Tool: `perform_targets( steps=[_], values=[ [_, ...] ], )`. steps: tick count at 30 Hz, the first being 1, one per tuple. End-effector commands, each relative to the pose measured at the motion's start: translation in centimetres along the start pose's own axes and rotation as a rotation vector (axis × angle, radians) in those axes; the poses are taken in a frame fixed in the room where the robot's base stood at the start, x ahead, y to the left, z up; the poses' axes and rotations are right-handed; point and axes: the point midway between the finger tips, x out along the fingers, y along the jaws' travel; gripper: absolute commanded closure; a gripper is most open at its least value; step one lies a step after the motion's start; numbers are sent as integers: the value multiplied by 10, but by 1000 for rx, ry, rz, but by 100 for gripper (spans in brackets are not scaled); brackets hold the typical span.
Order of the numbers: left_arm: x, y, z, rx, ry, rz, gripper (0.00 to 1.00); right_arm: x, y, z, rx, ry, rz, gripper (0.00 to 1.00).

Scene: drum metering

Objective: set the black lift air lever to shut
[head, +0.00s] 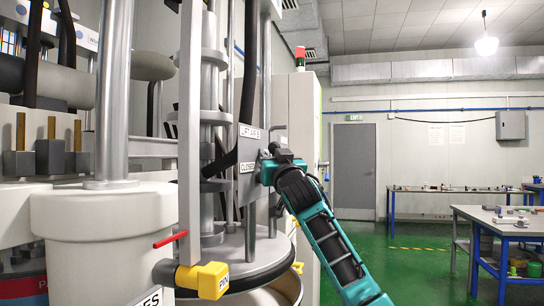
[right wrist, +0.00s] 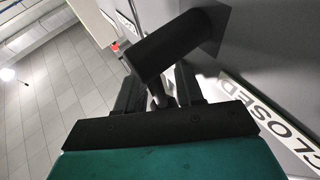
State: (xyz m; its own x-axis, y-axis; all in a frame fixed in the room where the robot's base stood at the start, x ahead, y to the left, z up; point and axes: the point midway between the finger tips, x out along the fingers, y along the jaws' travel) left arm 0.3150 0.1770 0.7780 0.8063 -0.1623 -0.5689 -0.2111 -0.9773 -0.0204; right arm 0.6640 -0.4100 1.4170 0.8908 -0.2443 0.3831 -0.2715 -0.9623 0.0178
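My right gripper (head: 268,168) is up against the grey panel (head: 250,181), near its "LIFT AIR" and "CLOSED" labels. In the right wrist view, the black lever (right wrist: 185,45) juts from the panel and crosses in front of the fingertips. The two dark fingers (right wrist: 159,88) stand apart, with a gap and a small dark piece between them; I cannot tell whether they touch the lever. The CLOSED label (right wrist: 268,117) lies to the right of the fingers. In the head view the gripper mostly hides the lever. My left gripper is not in view.
A white drum-like housing (head: 100,225) and a steel column stand left of the panel. A yellow fitting marked PIN (head: 205,280) and a red lever (head: 170,239) sit low in front.

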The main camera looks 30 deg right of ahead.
Motion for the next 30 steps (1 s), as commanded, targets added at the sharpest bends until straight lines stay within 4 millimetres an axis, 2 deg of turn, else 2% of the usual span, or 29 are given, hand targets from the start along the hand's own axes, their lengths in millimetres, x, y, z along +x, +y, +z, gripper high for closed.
perform_targets(
  steps=[5, 17, 30],
  values=[
    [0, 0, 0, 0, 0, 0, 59, 0, 0, 0, 0, 0, 0, 63],
    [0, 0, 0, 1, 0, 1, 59, 0, 0, 0, 0, 0, 0, 100],
    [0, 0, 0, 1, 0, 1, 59, 0, 0, -1, 1, 3, 0, 100]
  ],
)
